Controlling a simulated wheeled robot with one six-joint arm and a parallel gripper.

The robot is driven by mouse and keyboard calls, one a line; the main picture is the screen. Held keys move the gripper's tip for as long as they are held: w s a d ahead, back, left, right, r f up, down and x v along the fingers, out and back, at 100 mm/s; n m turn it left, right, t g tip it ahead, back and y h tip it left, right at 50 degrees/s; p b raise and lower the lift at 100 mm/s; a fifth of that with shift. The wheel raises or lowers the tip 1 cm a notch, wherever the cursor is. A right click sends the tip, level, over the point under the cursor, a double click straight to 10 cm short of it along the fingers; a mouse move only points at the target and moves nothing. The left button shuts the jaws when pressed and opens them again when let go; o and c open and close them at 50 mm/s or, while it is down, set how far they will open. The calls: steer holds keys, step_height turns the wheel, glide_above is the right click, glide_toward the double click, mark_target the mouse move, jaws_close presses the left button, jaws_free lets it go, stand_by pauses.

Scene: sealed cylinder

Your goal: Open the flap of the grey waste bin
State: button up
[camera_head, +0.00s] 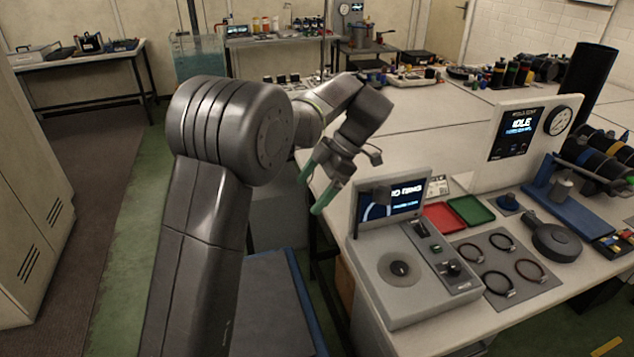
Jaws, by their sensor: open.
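My gripper (309,197) is at the end of my raised arm, left of the near workbench's display unit. Its two green fingers point down and left, apart from each other, with nothing between them. I cannot clearly make out a grey waste bin or its flap. A pale grey box shape (278,218) stands low behind my arm, left of the workbench. It is partly hidden by my arm, and I cannot tell whether it is the bin. My gripper is above and right of it in the picture, not visibly touching it.
The near workbench (399,137) holds a grey console (410,270) close to my gripper, a panel reading IDLE (520,138), red and green trays, and several rings on a mat. A tall pale cabinet (30,190) stands at left. The green floor strip (125,215) beside it is clear.

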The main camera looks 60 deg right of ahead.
steer(key=shift+v, duration=0.9)
steer(key=shift+f, duration=0.1)
steer(key=x, duration=1.3)
steer(key=shift+w+a+f, duration=0.15)
steer(key=shift+w+a, duration=0.15)
